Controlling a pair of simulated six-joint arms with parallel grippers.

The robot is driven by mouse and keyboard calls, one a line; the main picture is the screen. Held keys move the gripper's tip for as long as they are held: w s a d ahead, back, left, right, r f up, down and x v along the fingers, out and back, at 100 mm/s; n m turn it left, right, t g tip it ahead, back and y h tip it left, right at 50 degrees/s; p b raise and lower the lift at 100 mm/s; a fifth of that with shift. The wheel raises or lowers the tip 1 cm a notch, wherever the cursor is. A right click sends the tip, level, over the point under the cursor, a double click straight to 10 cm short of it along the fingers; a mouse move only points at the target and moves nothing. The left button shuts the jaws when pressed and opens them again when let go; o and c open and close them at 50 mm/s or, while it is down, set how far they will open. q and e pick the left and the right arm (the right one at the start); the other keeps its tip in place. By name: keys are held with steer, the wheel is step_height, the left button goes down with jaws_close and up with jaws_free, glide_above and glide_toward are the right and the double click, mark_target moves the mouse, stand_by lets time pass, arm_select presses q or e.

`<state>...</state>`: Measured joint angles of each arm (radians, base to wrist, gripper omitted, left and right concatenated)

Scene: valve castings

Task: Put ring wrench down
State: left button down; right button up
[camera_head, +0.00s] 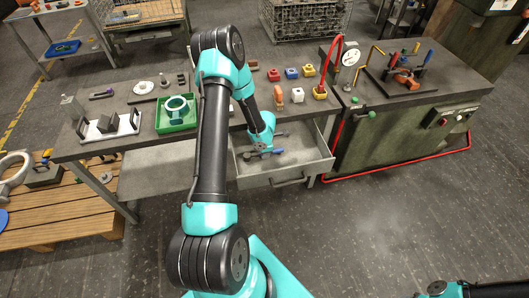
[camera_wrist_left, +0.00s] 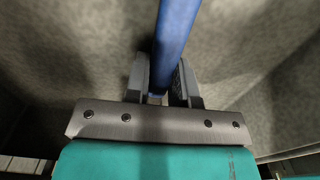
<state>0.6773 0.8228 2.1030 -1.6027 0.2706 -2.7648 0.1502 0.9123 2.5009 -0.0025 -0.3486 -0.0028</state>
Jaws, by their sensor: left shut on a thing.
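The ring wrench shows as a blue handle (camera_wrist_left: 174,40) between the fingers of my left gripper (camera_wrist_left: 161,82) in the left wrist view. The gripper is shut on it. In the head view my left gripper (camera_head: 262,151) reaches down into the open grey drawer (camera_head: 314,167) under the bench, and a small blue part of the wrench (camera_head: 277,151) shows beside the fingers. The wrench's ring end is not clear in either view. I cannot tell whether the wrench touches the drawer floor. My right gripper is not in view.
On the bench above stand a green tray (camera_head: 176,127) with a ring-shaped part and several coloured blocks, including a blue one (camera_head: 292,73). A red hose (camera_head: 334,142) runs down at the right. The drawer's right side has bare floor.

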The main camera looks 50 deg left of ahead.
arm_select(q)
steer(key=shift+f, duration=0.15)
steer(key=c, duration=0.9)
jaws_free()
